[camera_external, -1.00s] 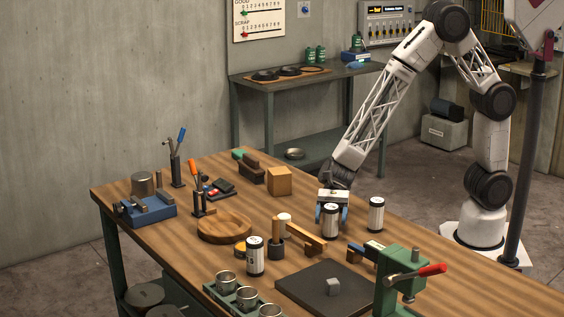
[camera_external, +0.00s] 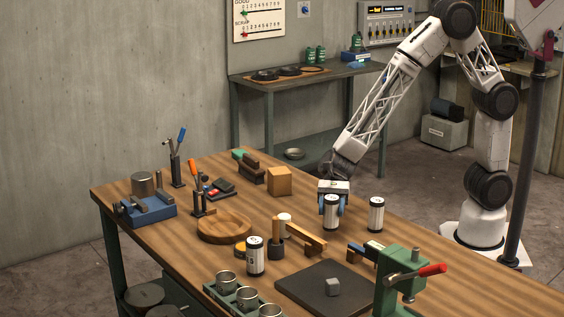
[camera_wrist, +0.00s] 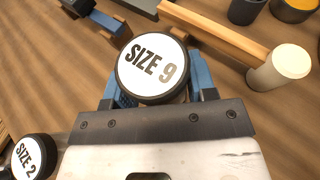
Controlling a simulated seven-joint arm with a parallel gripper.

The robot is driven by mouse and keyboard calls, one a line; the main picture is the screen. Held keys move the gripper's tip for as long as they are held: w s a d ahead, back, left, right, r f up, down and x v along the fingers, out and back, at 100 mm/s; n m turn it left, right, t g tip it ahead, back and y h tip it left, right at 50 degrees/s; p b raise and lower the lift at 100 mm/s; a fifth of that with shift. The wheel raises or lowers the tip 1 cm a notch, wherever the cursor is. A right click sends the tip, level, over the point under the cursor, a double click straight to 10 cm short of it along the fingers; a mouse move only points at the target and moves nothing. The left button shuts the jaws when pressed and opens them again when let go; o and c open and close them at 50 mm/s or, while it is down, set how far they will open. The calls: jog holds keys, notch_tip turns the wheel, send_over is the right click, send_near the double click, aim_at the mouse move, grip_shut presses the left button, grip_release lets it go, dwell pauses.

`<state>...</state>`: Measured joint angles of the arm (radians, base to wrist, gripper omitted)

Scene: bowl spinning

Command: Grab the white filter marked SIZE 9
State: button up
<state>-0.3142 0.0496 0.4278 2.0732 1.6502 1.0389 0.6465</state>
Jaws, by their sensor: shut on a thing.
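The white filter marked SIZE 9 (camera_wrist: 152,68) has a round white top with a dark rim and fills the middle of the wrist view. In the external view the same filter (camera_external: 331,214) stands upright, with a white body and dark ends. My gripper (camera_external: 332,205) is around it from above, its blue fingers shut on its sides. The fingers show left and right of the filter in the wrist view. I cannot tell whether its base touches the table. A filter marked SIZE 2 (camera_wrist: 33,156) stands apart, to the right in the external view (camera_external: 376,215).
Another white filter (camera_external: 255,256) stands nearer the front, by a wooden mallet (camera_external: 306,238). A dark mat (camera_external: 310,290) with a grey cube (camera_external: 333,287) and a green press (camera_external: 400,275) lie in front. A round wooden tray (camera_external: 224,237) is left.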

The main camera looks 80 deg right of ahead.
notch_tip(320, 180, up, 15)
dwell(0.4)
jog(key=shift+s+d, duration=0.1)
dwell(0.6)
